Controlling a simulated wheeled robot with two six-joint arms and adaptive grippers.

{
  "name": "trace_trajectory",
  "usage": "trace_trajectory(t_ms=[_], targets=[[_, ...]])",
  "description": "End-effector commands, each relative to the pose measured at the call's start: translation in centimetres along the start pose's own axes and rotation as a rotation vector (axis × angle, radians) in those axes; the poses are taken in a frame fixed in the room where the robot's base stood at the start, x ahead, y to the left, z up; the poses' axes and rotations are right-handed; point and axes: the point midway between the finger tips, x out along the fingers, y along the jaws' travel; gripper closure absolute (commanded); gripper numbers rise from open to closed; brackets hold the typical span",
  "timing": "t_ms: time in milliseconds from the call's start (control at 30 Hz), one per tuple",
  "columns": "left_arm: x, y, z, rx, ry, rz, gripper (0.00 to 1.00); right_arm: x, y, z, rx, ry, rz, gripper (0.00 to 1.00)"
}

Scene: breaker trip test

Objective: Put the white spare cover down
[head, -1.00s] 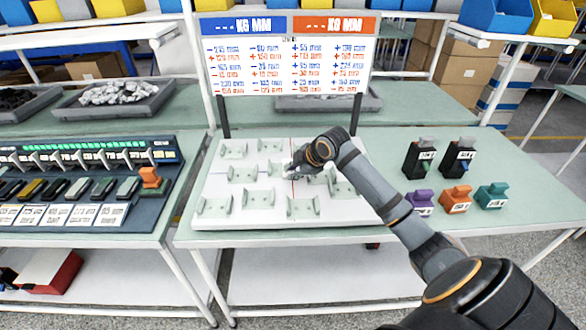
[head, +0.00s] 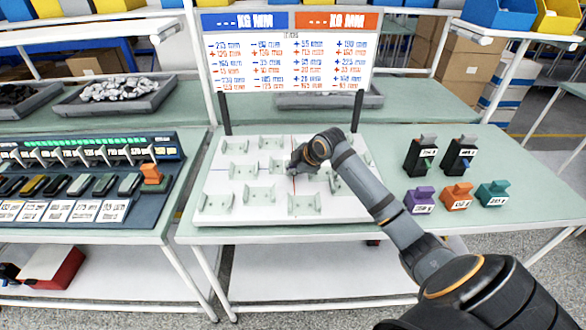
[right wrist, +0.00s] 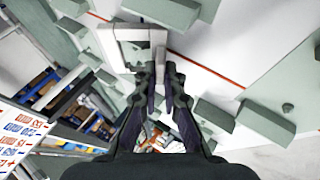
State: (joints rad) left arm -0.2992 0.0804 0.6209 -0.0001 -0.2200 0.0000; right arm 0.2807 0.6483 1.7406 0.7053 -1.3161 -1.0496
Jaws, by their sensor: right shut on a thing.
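The white spare cover (right wrist: 121,50) shows in the right wrist view as a small square white frame with an open middle. My right gripper (right wrist: 160,75) is shut on one edge of it. In the head view my right gripper (head: 294,166) is over the middle of the white board (head: 235,212), and the cover is hidden or too small to make out there. I cannot tell whether the cover touches the board. My left gripper is not in view.
Several pale brackets (head: 259,194) stand on the board around the gripper. To the right are two black breakers (head: 421,157) and purple (head: 420,200), orange (head: 457,197) and teal (head: 493,194) blocks. A sign (head: 290,60) stands behind. The green table's right side has free room.

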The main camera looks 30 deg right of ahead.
Motion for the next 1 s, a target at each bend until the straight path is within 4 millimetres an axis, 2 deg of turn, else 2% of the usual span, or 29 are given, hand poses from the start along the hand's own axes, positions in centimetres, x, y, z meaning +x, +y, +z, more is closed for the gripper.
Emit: trace_trajectory(t_ms=[133, 233, 467, 533, 700, 800, 1000], targets=[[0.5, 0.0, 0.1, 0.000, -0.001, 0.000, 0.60, -1.0, 0.8, -0.4, -0.002, 0.000, 0.006, 1.00], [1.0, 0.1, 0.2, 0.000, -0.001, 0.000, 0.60, -2.6, 1.7, -1.2, -0.004, 0.003, 0.007, 1.00], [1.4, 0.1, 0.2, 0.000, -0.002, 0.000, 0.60, -8.9, 0.8, -5.8, -0.005, 0.005, 0.009, 1.00], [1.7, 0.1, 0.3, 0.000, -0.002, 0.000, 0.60, -10.1, -0.7, -7.1, -0.005, 0.005, 0.005, 1.00], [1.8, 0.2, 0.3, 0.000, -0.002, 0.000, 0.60, -12.9, -2.8, -9.9, -0.002, 0.008, 0.004, 1.00], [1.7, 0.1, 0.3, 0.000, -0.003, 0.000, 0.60, -13.8, -3.6, -10.8, 0.000, 0.006, 0.002, 1.00], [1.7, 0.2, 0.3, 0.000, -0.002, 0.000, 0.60, -14.6, -4.2, -11.4, 0.001, 0.002, 0.002, 1.00]])
